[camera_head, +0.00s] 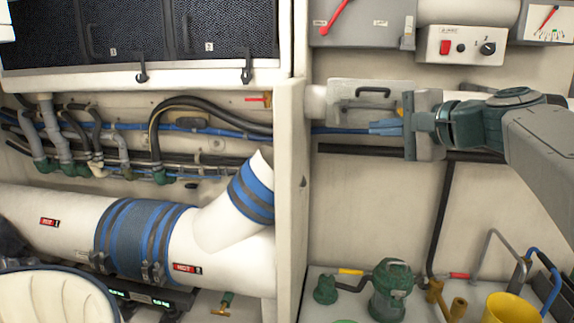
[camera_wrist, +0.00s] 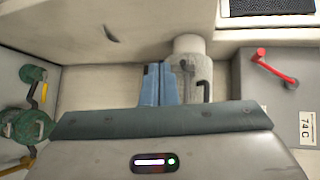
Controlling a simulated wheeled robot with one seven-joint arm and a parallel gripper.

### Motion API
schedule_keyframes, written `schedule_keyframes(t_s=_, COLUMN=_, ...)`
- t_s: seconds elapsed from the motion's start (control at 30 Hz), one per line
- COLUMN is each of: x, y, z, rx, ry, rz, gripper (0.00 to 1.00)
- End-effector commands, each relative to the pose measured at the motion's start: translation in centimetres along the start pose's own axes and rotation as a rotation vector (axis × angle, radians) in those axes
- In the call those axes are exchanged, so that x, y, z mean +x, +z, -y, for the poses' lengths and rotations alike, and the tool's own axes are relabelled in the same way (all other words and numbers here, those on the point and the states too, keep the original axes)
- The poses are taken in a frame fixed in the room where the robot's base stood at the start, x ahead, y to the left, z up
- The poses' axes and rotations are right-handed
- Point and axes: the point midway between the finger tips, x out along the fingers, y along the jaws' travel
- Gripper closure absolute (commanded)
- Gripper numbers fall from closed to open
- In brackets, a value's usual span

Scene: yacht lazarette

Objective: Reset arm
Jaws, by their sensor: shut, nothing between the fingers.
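My gripper (camera_head: 374,128) reaches in from the right in the head view, its blue fingers pointing left in front of the white wall. The fingers are together, with nothing between them. The wrist view also shows the two blue fingers (camera_wrist: 158,70) side by side. A pale grey box with a dark handle (camera_head: 348,88) is just above the fingers in the head view. It appears right beside them in the wrist view (camera_wrist: 203,72); I cannot tell if they touch it.
A grey panel with a red lever (camera_head: 365,28) and a switch box (camera_head: 460,46) are above. A green pump (camera_head: 390,290) and yellow bucket (camera_head: 508,308) stand below. A white pipe with blue bands (camera_head: 215,240) fills the lower left. Hoses run behind it.

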Motion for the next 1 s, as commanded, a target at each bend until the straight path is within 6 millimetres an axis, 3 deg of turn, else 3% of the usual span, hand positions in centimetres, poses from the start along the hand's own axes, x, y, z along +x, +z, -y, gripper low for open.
schedule_keyframes(t_s=0.13, x=1.1, y=3.2, z=-8.0, rx=-0.118, ry=0.223, rz=0.036, gripper=1.00)
schedule_keyframes(t_s=0.27, x=0.9, y=6.4, z=-16.3, rx=-0.281, ry=0.456, rz=0.093, gripper=1.00)
schedule_keyframes(t_s=0.4, x=-0.9, y=9.3, z=-24.8, rx=-0.491, ry=0.698, rz=0.177, gripper=1.00)
schedule_keyframes(t_s=0.5, x=-2.8, y=10.8, z=-30.0, rx=-0.651, ry=0.852, rz=0.245, gripper=1.00)
schedule_keyframes(t_s=0.6, x=-4.7, y=11.7, z=-34.0, rx=-0.792, ry=0.973, rz=0.307, gripper=1.00)
schedule_keyframes(t_s=0.7, x=-6.2, y=12.1, z=-36.5, rx=-0.896, ry=1.057, rz=0.355, gripper=1.00)
schedule_keyframes(t_s=0.8, x=-7.1, y=12.2, z=-37.8, rx=-0.958, ry=1.103, rz=0.384, gripper=1.00)
schedule_keyframes(t_s=1.0, x=-7.4, y=12.2, z=-38.3, rx=-0.982, ry=1.121, rz=0.395, gripper=1.00)
